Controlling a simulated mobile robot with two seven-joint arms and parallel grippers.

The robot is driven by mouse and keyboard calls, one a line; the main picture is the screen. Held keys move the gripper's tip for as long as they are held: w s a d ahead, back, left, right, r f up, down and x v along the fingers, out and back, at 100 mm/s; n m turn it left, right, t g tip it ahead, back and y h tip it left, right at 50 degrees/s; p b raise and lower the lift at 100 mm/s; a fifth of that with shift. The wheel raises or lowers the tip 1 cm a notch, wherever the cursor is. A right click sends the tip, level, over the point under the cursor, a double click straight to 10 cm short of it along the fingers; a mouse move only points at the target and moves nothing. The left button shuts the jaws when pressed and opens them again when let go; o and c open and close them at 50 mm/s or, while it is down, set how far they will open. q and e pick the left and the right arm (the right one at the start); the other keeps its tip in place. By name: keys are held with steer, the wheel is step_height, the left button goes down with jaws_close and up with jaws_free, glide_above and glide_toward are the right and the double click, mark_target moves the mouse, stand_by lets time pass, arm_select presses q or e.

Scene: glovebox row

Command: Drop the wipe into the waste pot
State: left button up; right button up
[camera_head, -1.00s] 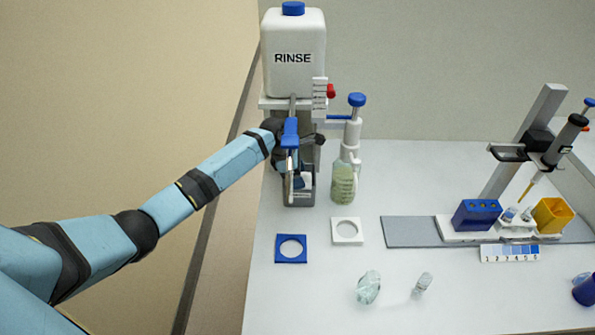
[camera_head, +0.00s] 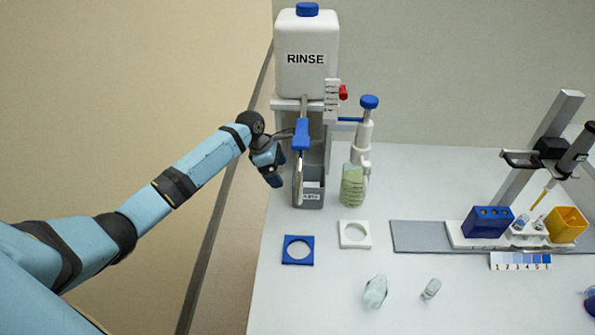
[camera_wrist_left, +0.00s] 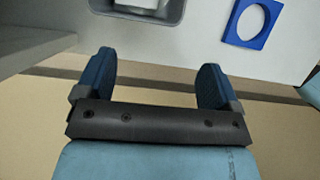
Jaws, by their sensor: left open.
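The waste pot (camera_head: 309,201) is a grey, open-topped box with a white label, standing below the rinse tank at the bench's left side. Its rounded rim also shows at the top of the left wrist view (camera_wrist_left: 174,14). A white patch (camera_wrist_left: 137,3) shows within that rim, cut by the frame edge; it may be the wipe, but I cannot tell for sure. My left gripper (camera_head: 273,180) is left of the pot, apart from it. In the wrist view its two blue fingers (camera_wrist_left: 155,68) are spread with nothing between them. My right gripper is not in view.
A white RINSE tank (camera_head: 306,58) with a lever (camera_head: 301,135) stands over the pot. A pump bottle (camera_head: 353,185) is to its right. Blue (camera_head: 298,261) and white (camera_head: 354,243) ring plates lie in front. A rack and pipette stand are farther right.

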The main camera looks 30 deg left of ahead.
arm_select(q)
steer(key=a, duration=0.1)
steer(key=s+a, duration=0.1)
steer(key=a, duration=0.1)
steer(key=shift+s+a, duration=0.25)
steer(key=shift+s, duration=0.15)
steer(key=shift+r, duration=0.1)
